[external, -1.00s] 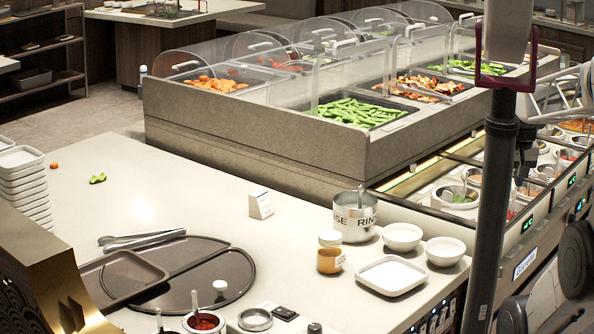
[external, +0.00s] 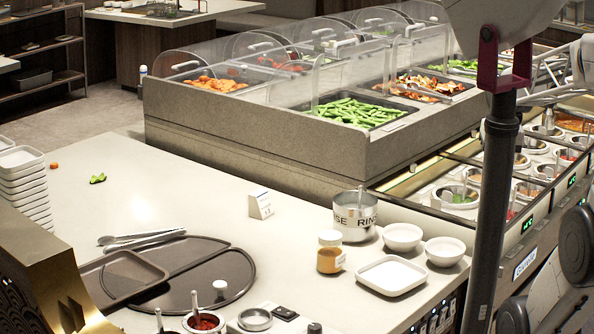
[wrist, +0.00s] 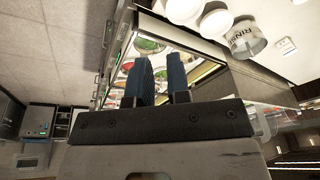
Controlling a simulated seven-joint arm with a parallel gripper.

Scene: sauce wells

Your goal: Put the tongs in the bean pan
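The metal tongs (external: 142,240) lie on the pale counter at the left in the external view, along the back edge of a dark round tray. The bean pan (external: 398,118) holds green beans (external: 355,113) in the raised grey food bar, behind a clear guard. My gripper (wrist: 163,75) shows in the wrist view with its two dark fingers apart and nothing between them. It is over the sauce-well side, far from the tongs. I cannot make out its fingers in the external view. The tongs do not show clearly in the wrist view.
A rinse pot (external: 355,222), white bowls (external: 402,237), a square white dish (external: 391,275) and a jar (external: 330,253) stand at the counter's front right. A small white sign (external: 260,204) stands mid-counter. Stacked white dishes (external: 24,183) are at the left.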

